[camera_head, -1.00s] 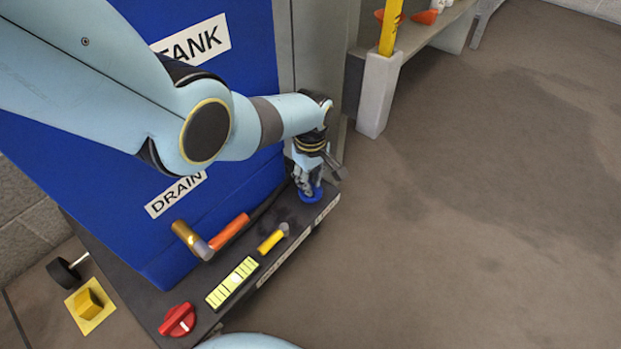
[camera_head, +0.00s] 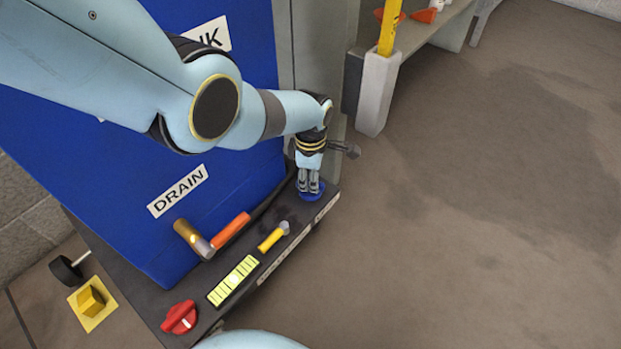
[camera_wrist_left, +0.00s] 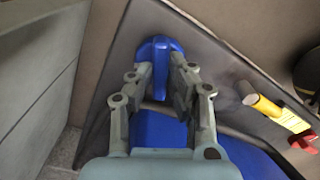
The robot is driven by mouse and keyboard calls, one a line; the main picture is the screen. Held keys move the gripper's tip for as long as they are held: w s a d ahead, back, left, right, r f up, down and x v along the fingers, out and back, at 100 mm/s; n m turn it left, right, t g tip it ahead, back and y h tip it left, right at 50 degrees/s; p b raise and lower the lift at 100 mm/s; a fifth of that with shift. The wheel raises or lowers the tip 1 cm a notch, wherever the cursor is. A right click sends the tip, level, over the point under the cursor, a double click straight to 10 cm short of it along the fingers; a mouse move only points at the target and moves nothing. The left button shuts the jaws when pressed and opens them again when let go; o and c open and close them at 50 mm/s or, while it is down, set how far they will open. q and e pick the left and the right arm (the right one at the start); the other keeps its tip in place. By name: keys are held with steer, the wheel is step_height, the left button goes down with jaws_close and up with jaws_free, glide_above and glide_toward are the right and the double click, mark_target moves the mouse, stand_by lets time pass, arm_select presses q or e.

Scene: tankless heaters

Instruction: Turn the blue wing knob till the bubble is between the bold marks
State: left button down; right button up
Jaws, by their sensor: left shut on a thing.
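The blue wing knob (camera_head: 312,194) sits at the far right end of the dark ledge in the head view. My left gripper (camera_head: 309,186) points down at it and is shut on its wing. In the left wrist view the blue knob (camera_wrist_left: 158,50) shows between and beyond the fingers (camera_wrist_left: 160,85). The yellow-green level vial (camera_head: 232,281) lies on the ledge nearer me. A pale bubble shows near its middle, but it is too small to tell against the bold marks. My right gripper is not in view.
A yellow-handled lever (camera_head: 270,240), an orange-handled valve (camera_head: 231,230) and a red knob (camera_head: 180,317) stand along the ledge (camera_head: 258,262). The blue tank (camera_head: 130,160) rises behind it. Open floor lies to the right.

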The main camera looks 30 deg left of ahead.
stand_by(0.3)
arm_select(q)
steer(key=c, duration=1.3)
jaws_free()
step_height(320, 180, up, 12)
